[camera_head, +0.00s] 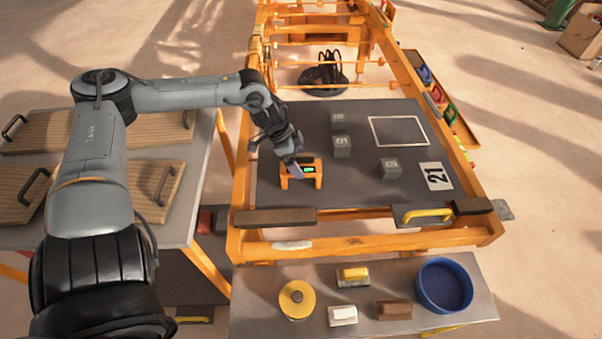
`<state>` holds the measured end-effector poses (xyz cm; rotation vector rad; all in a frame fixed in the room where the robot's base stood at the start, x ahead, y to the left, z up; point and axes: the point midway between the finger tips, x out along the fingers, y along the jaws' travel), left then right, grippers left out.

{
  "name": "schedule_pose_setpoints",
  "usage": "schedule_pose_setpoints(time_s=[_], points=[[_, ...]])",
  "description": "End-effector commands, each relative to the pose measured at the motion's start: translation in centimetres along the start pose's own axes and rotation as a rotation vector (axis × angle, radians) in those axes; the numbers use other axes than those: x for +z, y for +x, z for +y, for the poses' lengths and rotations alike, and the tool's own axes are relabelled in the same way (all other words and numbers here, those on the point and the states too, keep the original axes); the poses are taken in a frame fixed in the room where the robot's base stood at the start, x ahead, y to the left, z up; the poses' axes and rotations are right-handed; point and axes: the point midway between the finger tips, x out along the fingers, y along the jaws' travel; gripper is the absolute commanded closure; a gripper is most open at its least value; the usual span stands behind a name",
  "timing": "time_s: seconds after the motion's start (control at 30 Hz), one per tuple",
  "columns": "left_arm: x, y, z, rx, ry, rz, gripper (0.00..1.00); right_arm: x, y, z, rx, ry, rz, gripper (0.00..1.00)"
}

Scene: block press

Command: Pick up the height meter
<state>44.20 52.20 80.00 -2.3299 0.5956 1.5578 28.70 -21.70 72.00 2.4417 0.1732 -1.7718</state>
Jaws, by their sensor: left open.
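The height meter (312,182) is a small orange frame with a green display, standing on the left part of the dark grey press table. My left arm comes in from the left, and its gripper (291,167) is at the meter, over its top left part. The gripper is open; whether the fingers touch the meter cannot be made out. The gripper hides part of the meter's top. My right gripper is not in view.
Several grey numbered blocks (342,147) stand right of the meter, near a white square outline (399,131) and a "21" card (436,176). A front shelf (262,323) holds a yellow roll (297,299) and a blue bowl (444,286). Wooden boards (155,186) lie left.

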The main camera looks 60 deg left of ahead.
Motion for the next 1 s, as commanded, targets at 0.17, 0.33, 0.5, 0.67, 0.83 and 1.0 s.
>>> schedule_pose_setpoints(time_s=[0.17,0.33,0.5,0.67,0.83,1.0], points=[[0.4,2.5,-0.1,-0.001,0.001,-0.005,0.04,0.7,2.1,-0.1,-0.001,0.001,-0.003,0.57],[0.2,3.4,-0.1,-0.001,0.000,-0.001,0.04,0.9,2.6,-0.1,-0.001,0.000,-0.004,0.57],[0.1,3.4,-0.1,0.000,-0.001,0.001,0.04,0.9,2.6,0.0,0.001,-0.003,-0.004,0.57],[0.1,3.4,-0.1,0.000,-0.001,0.001,0.09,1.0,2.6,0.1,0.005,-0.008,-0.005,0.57],[0.1,3.4,-0.1,0.000,-0.001,0.001,0.35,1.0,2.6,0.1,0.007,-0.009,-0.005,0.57],[0.1,3.4,-0.1,0.000,-0.001,0.000,0.61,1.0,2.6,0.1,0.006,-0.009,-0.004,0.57]])
